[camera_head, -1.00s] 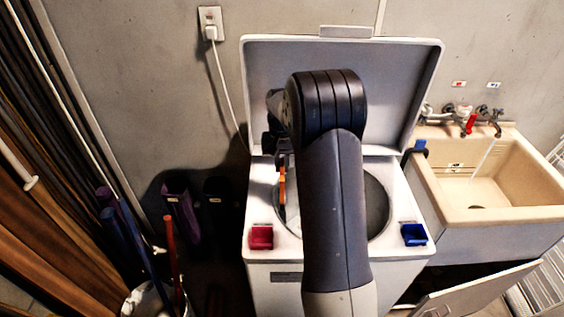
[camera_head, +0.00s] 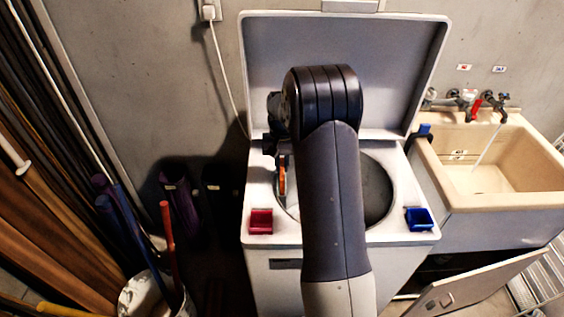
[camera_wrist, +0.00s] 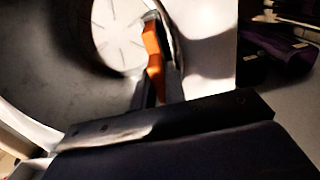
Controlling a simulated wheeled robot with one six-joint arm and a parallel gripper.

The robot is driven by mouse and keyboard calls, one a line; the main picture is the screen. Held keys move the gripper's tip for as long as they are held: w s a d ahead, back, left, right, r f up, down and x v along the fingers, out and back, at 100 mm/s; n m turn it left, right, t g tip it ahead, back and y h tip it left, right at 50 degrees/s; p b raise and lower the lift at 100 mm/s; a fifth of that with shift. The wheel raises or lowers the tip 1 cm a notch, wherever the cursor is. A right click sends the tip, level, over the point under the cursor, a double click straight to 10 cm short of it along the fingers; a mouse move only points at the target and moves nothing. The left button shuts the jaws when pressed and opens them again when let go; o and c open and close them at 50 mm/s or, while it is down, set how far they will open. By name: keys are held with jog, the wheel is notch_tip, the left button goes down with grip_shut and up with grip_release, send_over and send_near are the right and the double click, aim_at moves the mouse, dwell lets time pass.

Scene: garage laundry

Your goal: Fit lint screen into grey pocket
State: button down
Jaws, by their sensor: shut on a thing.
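The lint screen (camera_wrist: 153,52) shows as an orange piece in the wrist view, upright between my fingers. It also shows as a small orange strip in the head view (camera_head: 282,179). My gripper (camera_wrist: 156,88) is shut on it, over the left part of the washer's round opening. The grey pocket cannot be made out; my arm hides much of the opening in the head view. Whether the screen touches anything beyond my fingers I cannot tell.
The white washer (camera_head: 330,252) has its lid (camera_head: 255,75) raised behind my arm. A red tray (camera_head: 261,222) and a blue tray (camera_head: 419,219) sit on its front corners. A beige sink (camera_head: 510,199) stands at right. A bucket with poles (camera_head: 150,295) stands at left.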

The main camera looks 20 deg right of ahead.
jog(key=shift+f+b, duration=1.35)
jog(key=shift+f, duration=1.05)
jog(key=c, duration=1.4)
grip_release()
jog(key=shift+o, duration=0.2)
notch_tip(320, 180, up, 11)
jog(key=shift+f+b, duration=0.1)
jog(key=shift+b, duration=0.25)
notch_tip(320, 180, down, 10)
jog(key=shift+f+p, duration=0.25)
jog(key=shift+p, duration=0.1)
jog(key=shift+r+p, duration=0.9)
jog(key=shift+r, duration=0.3)
